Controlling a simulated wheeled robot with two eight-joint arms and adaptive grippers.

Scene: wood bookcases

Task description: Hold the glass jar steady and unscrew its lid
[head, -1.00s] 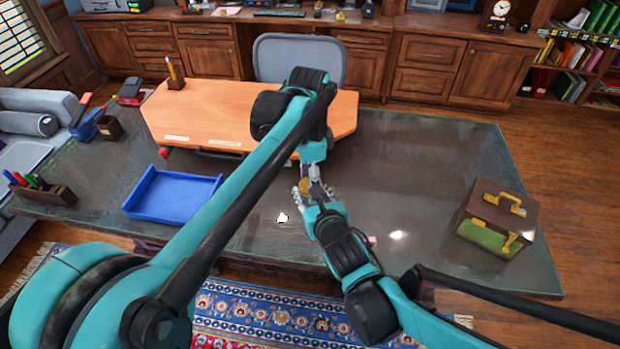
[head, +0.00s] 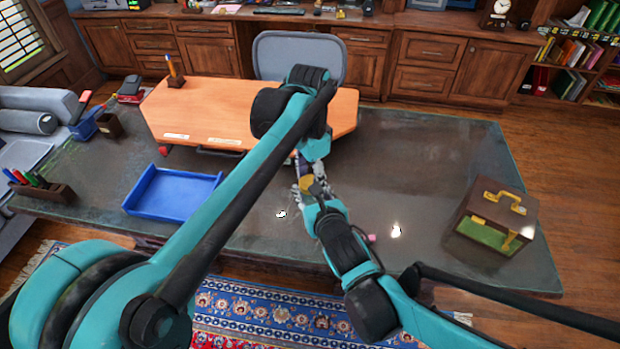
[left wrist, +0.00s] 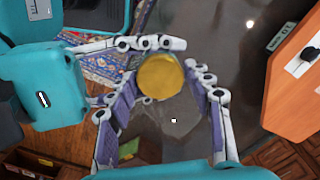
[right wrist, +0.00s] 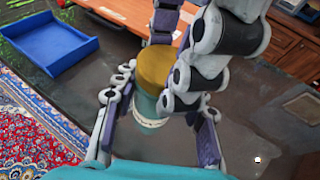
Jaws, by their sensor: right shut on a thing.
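The glass jar (right wrist: 150,108) stands upright between the fingers of my right gripper (right wrist: 158,115), which is shut on it, in the right wrist view. Its round gold lid (right wrist: 156,66) is on top of it. The lid also shows in the left wrist view (left wrist: 160,76) and is small in the head view (head: 306,184). My left gripper (left wrist: 163,92) is open, coming from above, with its fingers spread on either side of the lid. Left fingers partly cover the jar and lid in the right wrist view. My left arm hides part of the desk in the head view.
The dark glossy desk (head: 430,160) carries a blue tray (head: 172,194) at left and a brown case (head: 495,217) with gold handles at right. An orange board (head: 200,115) lies behind the hands. A pen holder (head: 42,190) stands at the far left. The desk right of the hands is mostly clear.

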